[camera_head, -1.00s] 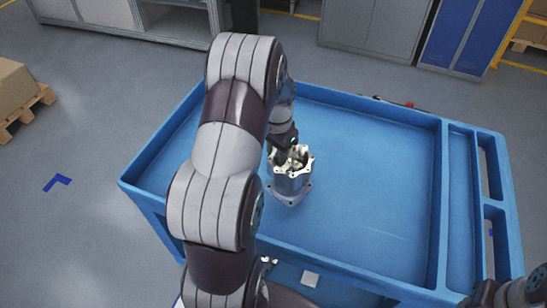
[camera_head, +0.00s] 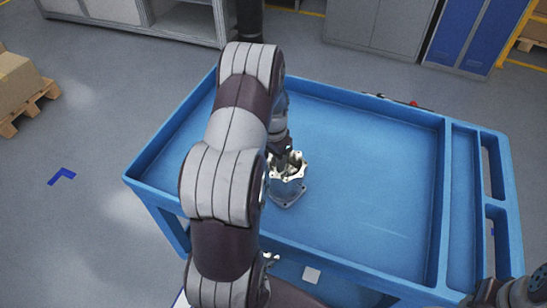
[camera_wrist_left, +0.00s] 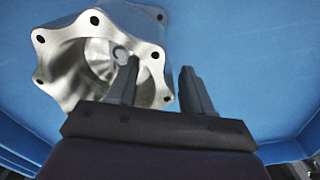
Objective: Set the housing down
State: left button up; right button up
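The housing (camera_head: 287,186) is a grey metal cylinder with a lobed, bolt-holed top flange and a square base flange. It stands upright at the blue cart's tray, left of its middle; whether its base touches the floor is hard to tell. My left gripper (camera_head: 281,153) reaches its rim from above. In the left wrist view the housing (camera_wrist_left: 62,50) shows its open bore. One finger of the gripper (camera_wrist_left: 160,65) is inside the bore and the other outside, with the rim wall between them. My right gripper (camera_head: 486,293) is partly visible at the bottom right corner; its fingers are hidden.
The blue cart (camera_head: 385,245) has raised edges and a wide clear area right of the housing. A divider and narrow side tray lie at its right. Cabinets and a pallet with a box stand beyond.

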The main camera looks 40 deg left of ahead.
pick_arm(q)
jog(key=shift+r, duration=0.1)
notch_tip(320, 180, up, 12)
jog(key=shift+f+b, duration=0.2)
jog(key=shift+b, duration=0.15)
jog(key=s+d, duration=0.5)
jog(key=d, duration=0.5)
jog(key=s+d+n+t, duration=0.1)
jog(key=s+d, duration=0.5)
jog(key=d, duration=0.4)
jog(key=shift+s+f, duration=0.15)
jog(key=shift+d, duration=0.1)
